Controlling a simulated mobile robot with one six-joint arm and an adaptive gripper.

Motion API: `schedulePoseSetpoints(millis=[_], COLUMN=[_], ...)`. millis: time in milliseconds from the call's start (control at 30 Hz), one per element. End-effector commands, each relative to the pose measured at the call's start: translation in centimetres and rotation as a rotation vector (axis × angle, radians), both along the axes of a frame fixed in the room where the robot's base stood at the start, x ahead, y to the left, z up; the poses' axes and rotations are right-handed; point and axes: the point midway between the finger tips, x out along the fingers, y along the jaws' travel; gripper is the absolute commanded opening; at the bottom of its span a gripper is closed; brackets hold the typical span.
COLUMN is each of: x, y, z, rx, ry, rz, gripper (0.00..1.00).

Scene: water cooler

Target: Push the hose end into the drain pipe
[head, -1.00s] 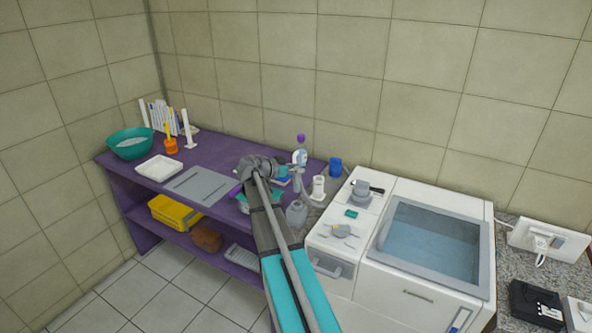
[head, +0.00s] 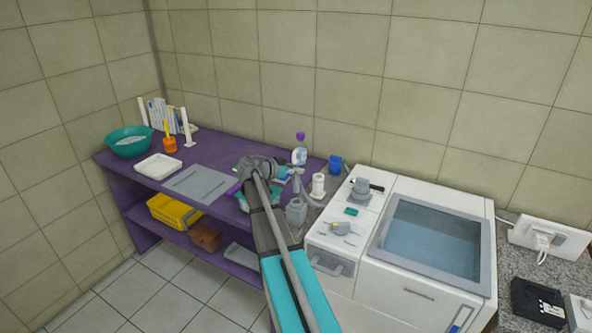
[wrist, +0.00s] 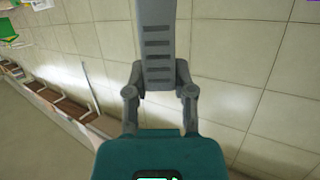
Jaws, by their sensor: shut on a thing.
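My gripper (head: 296,172) is small in the head view, above the right end of the purple bench. In the wrist view its grey fingers (wrist: 158,45) look closed together. It is shut on what seems to be the end of a thin grey hose (head: 309,198), which curves down to the right below it. The held end itself is hidden by the fingers. A short white upright pipe (head: 318,186) stands just right of the gripper and may be the drain pipe. The gripper and this pipe look apart. I cannot tell the depth between them.
A spray bottle with a purple top (head: 300,150) stands behind the gripper, and a blue cup (head: 335,165) right of it. A grey jug (head: 296,212) is below. The white appliance (head: 425,285) stands to the right. The purple bench (head: 225,158) has free room left.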

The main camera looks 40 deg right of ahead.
Motion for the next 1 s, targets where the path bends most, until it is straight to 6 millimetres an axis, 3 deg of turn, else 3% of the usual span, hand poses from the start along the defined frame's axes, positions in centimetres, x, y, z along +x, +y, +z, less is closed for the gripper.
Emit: schedulePoseSetpoints(millis=[1000], x=[0.1], y=[0.1], z=[-2.3], rx=[0.000], ry=[0.000], rz=[0.001], gripper=[0.00])
